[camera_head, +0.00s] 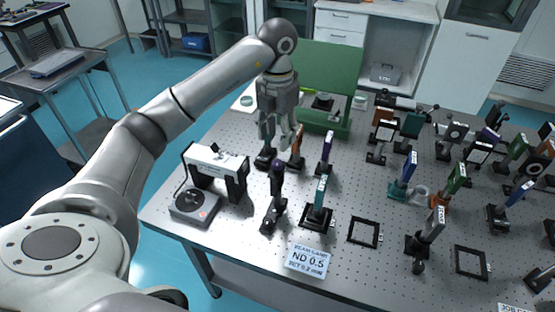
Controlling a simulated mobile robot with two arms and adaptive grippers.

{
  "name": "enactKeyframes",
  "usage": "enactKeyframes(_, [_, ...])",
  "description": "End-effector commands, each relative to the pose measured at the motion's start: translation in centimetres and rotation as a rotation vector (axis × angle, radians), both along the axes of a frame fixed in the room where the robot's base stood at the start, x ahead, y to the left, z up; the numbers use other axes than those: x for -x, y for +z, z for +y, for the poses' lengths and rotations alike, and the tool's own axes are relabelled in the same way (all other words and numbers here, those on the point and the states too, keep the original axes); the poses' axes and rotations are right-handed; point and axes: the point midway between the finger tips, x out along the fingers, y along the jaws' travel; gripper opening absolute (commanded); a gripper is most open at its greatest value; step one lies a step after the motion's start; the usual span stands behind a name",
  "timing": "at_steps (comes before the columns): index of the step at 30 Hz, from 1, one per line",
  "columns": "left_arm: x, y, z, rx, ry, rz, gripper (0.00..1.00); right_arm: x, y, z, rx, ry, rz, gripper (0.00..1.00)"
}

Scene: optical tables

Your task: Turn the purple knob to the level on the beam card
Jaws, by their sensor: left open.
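Another upright mount with a purple part (325,150) stands further back. My left gripper (279,143) points down with its fingers apart, above a dark base and beside an orange mount (297,150). It appears to hold nothing; contact is unclear. My right gripper is out of the picture.
A grey box with a black dial (195,206) and a white-topped arch (215,160) stand at the left of the perforated table (250,262). A green panel (327,72) rises behind the gripper. Several optic mounts crowd the right side. Empty black frames (365,232) lie near the front.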

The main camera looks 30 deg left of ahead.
Motion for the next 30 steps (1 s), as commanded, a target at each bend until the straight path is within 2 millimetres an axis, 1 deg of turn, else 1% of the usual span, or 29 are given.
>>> enactKeyframes(1, [0.1,-0.9,-0.1,0.002,0.0,0.004,0.47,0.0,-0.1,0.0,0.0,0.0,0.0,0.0])
enactKeyframes(2, [0.1,-1.3,-0.1,0.003,0.0,0.004,0.47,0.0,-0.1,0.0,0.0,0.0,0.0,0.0])
enactKeyframes(10, [0.2,-5.9,-0.1,0.003,0.0,0.005,0.47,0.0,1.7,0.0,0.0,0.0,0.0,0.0])
enactKeyframes(15, [0.1,-8.3,-0.1,0.003,0.0,0.002,0.47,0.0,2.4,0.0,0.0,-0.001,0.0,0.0])
enactKeyframes(21, [0.0,-9.4,-0.1,0.003,-0.001,0.0,0.47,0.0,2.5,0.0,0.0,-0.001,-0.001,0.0])
enactKeyframes(28, [0.0,-9.4,-0.1,0.003,-0.002,-0.001,0.47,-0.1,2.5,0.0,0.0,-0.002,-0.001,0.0])
enactKeyframes(30, [0.0,-9.4,-0.1,0.003,-0.002,-0.001,0.38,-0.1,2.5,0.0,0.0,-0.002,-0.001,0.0])
